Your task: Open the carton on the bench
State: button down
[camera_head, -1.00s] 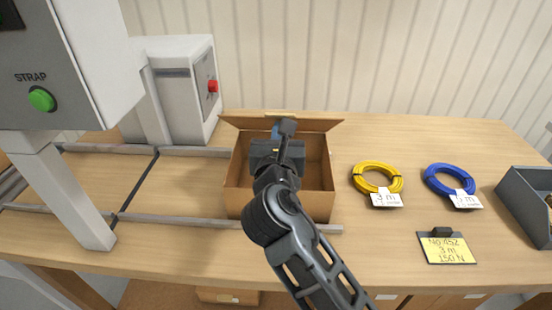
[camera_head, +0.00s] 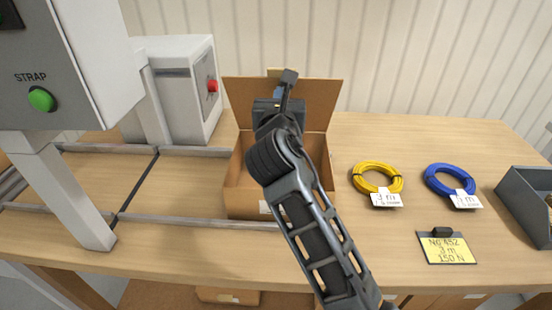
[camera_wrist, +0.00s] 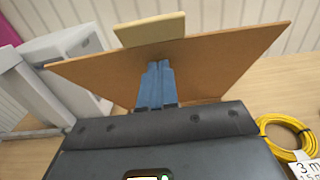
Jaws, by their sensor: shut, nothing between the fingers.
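The brown cardboard carton (camera_head: 245,202) stands on the bench, open at the top, beside the rails. Its lid flap (camera_head: 320,98) is raised at the back and leans up and away; it also fills the middle of the wrist view (camera_wrist: 225,62). My gripper (camera_wrist: 156,85) is shut, its blue fingers side by side against or very near the near face of the flap. In the head view my wrist and arm cover the fingertips and much of the carton's inside. The part of the inside that shows looks empty.
A yellow cable coil (camera_head: 377,178) and a blue one (camera_head: 449,180) lie right of the carton, with a yellow order card (camera_head: 448,248) in front. A grey bin (camera_head: 528,205) stands far right. The strapping machine (camera_head: 75,65) stands left, with metal rails (camera_head: 185,221) on the bench.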

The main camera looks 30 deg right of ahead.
aim_at(282, 71)
jog(key=shift+w+d+r, duration=0.35)
jog(key=shift+w+r, duration=0.1)
jog(key=w+d+r, duration=0.2)
jog(key=w+d, duration=0.3)
jog(key=w, duration=0.2)
jog(key=shift+w+d+r, duration=0.15)
jog(key=shift+r, duration=0.1)
dwell(0.5)
jog(key=x, duration=0.3)
jog(key=shift+w+d+f, duration=0.1)
jog(key=shift+w+f, duration=0.05)
jog(key=shift+w, duration=0.05)
dwell(0.4)
jog(key=shift+s, duration=0.1)
jog(key=shift+s+a+r, duration=0.5)
jog(key=shift+s+a, duration=0.7)
jog(key=shift+s, duration=0.4)
jog(key=shift+s+a+r, duration=0.5)
jog(key=shift+s+a, duration=0.65)
jog(key=shift+s, duration=0.45)
jog(key=shift+s+a+r, duration=0.5)
jog(key=shift+s+a, duration=0.7)
jog(key=shift+s, duration=0.35)
